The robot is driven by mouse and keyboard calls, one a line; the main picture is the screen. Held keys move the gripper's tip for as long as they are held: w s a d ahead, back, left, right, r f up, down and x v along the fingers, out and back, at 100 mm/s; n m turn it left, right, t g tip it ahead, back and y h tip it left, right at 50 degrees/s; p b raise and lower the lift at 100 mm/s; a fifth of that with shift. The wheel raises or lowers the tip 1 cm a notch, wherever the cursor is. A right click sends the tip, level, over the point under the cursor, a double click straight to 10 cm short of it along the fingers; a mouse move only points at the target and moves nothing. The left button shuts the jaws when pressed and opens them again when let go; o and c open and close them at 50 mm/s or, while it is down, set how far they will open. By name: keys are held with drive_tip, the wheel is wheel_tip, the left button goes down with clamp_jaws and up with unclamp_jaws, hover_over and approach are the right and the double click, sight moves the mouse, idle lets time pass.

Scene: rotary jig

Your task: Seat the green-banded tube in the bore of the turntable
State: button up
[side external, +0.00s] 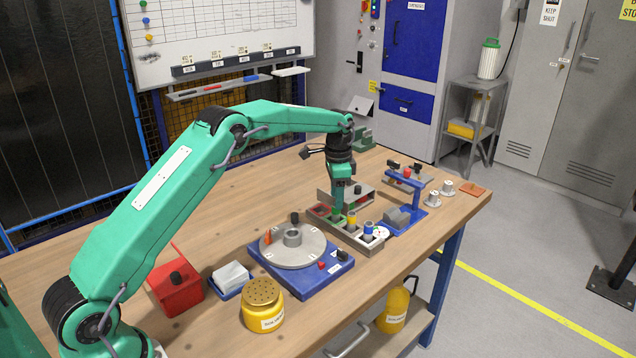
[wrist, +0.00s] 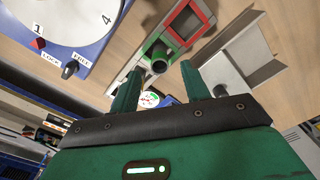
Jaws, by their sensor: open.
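The turntable (side external: 305,254) is a grey disc on a blue base, with a raised round bore (side external: 292,236) at its middle. Its pale disc (wrist: 55,18) also shows at the upper left in the wrist view. My gripper (side external: 338,208) points down over the grey tray. In the wrist view its fingers (wrist: 160,72) are apart. A dark round tube end (wrist: 158,58) shows just beyond and between the fingertips, in a green-edged pocket. This looks like the green-banded tube, but its band cannot be made out. In the side view the fingers hide most of it.
The grey tray (side external: 371,249) also holds a yellow-banded tube (side external: 351,219) and a blue-banded tube (side external: 368,229). A blue stand (side external: 405,219) is to the right.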

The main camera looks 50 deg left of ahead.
sight(336, 215)
drive_tip(key=shift+f, duration=2.05)
clamp_jaws()
